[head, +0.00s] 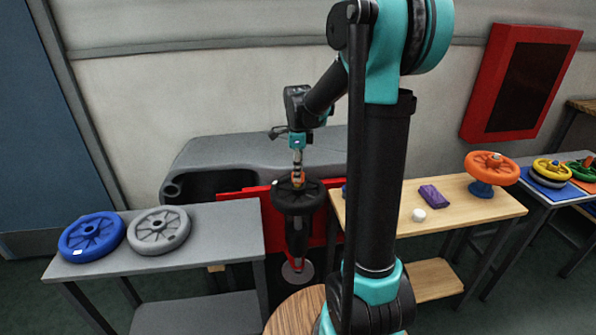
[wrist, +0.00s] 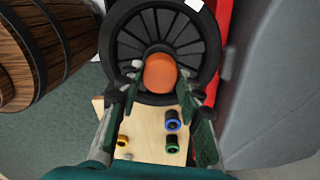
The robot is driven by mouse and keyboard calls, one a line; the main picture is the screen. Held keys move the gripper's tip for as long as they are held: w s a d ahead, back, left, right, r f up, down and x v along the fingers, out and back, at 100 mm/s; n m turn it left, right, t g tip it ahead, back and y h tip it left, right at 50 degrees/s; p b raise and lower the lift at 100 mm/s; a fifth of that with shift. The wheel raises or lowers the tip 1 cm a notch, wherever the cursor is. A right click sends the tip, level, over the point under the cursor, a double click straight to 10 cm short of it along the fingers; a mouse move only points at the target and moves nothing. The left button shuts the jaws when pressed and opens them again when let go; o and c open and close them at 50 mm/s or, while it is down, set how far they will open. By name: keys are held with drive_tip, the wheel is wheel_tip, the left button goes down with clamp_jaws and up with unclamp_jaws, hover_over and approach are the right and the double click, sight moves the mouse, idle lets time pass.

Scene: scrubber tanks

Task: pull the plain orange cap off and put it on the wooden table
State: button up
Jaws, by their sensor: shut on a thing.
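The plain orange cap (wrist: 160,72) is between the fingertips of my gripper (wrist: 160,76) in the wrist view. My gripper is shut on it. The cap is at the hub of a black spoked wheel (wrist: 127,47); whether it is seated there or slightly lifted I cannot tell. In the head view my gripper (head: 298,179) points down at the middle of the black wheel (head: 298,203), with a little of the orange cap (head: 299,177) showing. The wheel tops a dark upright stand. The light wooden table (head: 462,212) is to the right, partly hidden by my arm.
A purple block (head: 433,195), a white round thing (head: 419,215) and an orange wheel (head: 491,168) are on the wooden table. A grey table (head: 225,235) at left holds a blue wheel (head: 91,237) and a grey wheel (head: 158,229). A grey machine (head: 250,155) stands behind.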

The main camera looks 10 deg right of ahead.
drive_tip(key=shift+r, duration=3)
drive_tip(key=shift+d, duration=0.15)
